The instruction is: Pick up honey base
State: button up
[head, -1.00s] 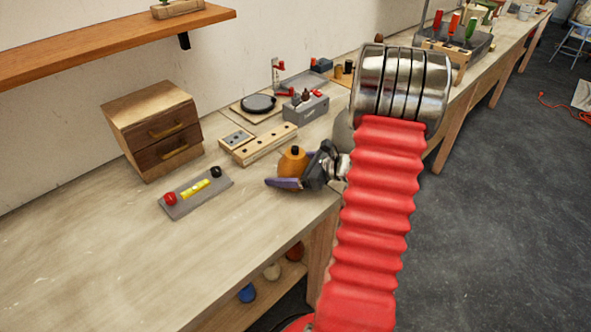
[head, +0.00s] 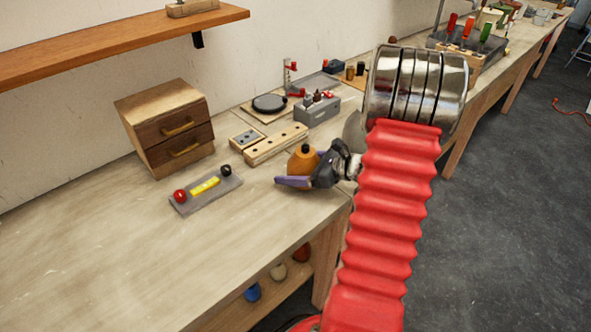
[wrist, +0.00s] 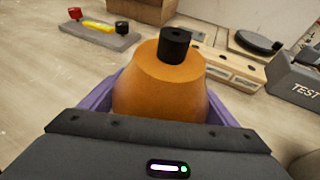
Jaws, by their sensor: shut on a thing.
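The honey base (head: 302,160) is an orange, rounded lamp base with a black cylindrical cap on top. In the wrist view the honey base (wrist: 160,85) stands upright between the purple fingers. My gripper (head: 297,178) is shut on it at the front edge of the workbench, with a purple finger on either side. The gripper's dark body hides the lower part of the base in the wrist view. I cannot tell whether the base touches the bench top or is held just above it.
On the workbench (head: 120,240) are a grey plate (head: 207,190) with red, yellow and black parts, a wooden drawer box (head: 165,125), wooden blocks with holes (head: 275,144), and a grey TEST box (head: 318,110). More bases, including a blue one (head: 253,291), stand on the shelf below. The bench's front left is clear.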

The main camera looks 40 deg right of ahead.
jog(key=shift+r, duration=4.7)
jog(key=w+a, duration=0.4)
jog(key=a, duration=0.6)
jog(key=w+a+r+n+y, duration=0.1)
jog(key=w+a, duration=0.4)
jog(key=a, duration=0.5)
jog(key=w+a, duration=0.4)
jog(key=a, duration=0.6)
jog(key=shift+w+a+r+g+y, duration=0.25)
jog(key=shift+w+g+y, duration=0.05)
jog(key=shift+w, duration=0.05)
jog(key=shift+a, duration=0.15)
